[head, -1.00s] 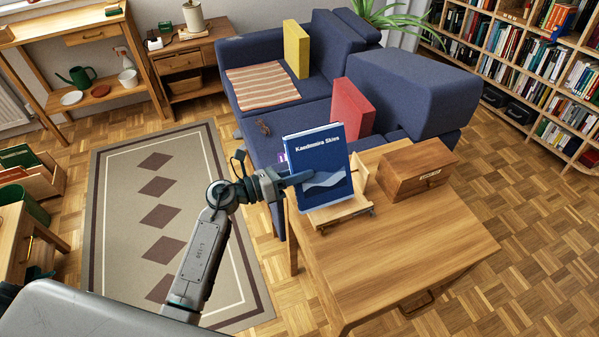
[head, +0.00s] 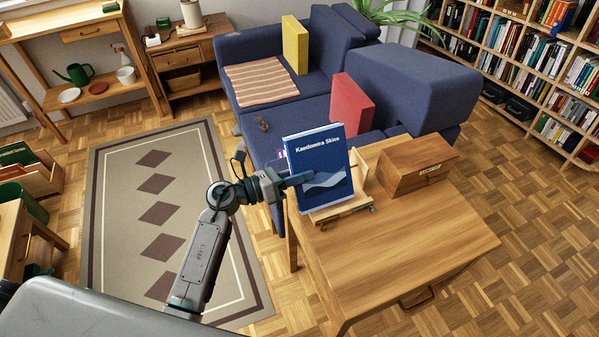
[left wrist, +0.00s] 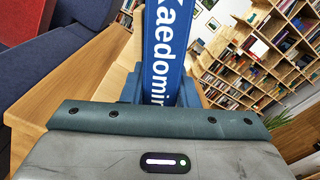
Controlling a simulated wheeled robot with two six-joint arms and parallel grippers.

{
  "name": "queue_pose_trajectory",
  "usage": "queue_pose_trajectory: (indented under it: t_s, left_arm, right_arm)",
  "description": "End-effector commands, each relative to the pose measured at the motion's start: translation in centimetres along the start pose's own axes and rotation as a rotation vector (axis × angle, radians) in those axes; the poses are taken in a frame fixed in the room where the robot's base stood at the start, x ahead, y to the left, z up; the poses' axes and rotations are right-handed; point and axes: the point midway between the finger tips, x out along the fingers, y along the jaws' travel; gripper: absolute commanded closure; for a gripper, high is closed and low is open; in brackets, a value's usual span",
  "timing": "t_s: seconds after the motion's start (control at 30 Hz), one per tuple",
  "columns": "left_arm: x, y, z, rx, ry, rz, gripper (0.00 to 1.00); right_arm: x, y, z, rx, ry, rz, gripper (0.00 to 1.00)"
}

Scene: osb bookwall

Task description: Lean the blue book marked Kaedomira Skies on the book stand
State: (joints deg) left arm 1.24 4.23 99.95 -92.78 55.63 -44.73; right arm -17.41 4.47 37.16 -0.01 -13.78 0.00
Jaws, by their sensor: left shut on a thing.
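The blue book marked Kaedomira Skies (head: 322,160) stands nearly upright at the wooden book stand (head: 343,210), its cover facing me. In the left wrist view the book's spine (left wrist: 163,50) rises between the fingers, with part of the title showing. I cannot tell whether the book's lower edge rests on the stand's ledge. My right gripper is not in view.
A wooden box (head: 416,167) stands on the table (head: 420,240) right of the stand. The table's front and right are clear. A blue sofa (head: 400,85) with a red cushion (head: 352,105) and a yellow cushion (head: 295,46) stands behind.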

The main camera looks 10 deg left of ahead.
Motion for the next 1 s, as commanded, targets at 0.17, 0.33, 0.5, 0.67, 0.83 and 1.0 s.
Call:
queue_pose_trajectory:
  t_s: [0.17,0.33,0.5,0.67,0.83,1.0]
  left_arm:
    - [0.0,-0.1,-0.1,0.001,-0.003,-0.002,1.00]
    - [0.0,-0.1,-0.4,0.001,-0.003,-0.002,1.00]
    - [0.0,-0.1,-0.6,0.002,-0.003,-0.002,1.00]
    - [0.0,-0.1,-0.8,0.002,-0.003,-0.002,1.00]
    - [0.0,-0.1,-1.1,0.001,-0.003,-0.002,1.00]
    - [0.0,-0.1,-1.1,0.001,-0.002,-0.002,0.51]
  right_arm:
    - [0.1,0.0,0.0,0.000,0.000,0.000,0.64]
    - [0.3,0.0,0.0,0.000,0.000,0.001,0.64]
    - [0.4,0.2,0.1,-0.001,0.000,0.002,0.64]
    - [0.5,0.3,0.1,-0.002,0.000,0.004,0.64]
    - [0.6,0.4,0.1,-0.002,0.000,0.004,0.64]
    - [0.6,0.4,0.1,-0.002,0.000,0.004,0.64]
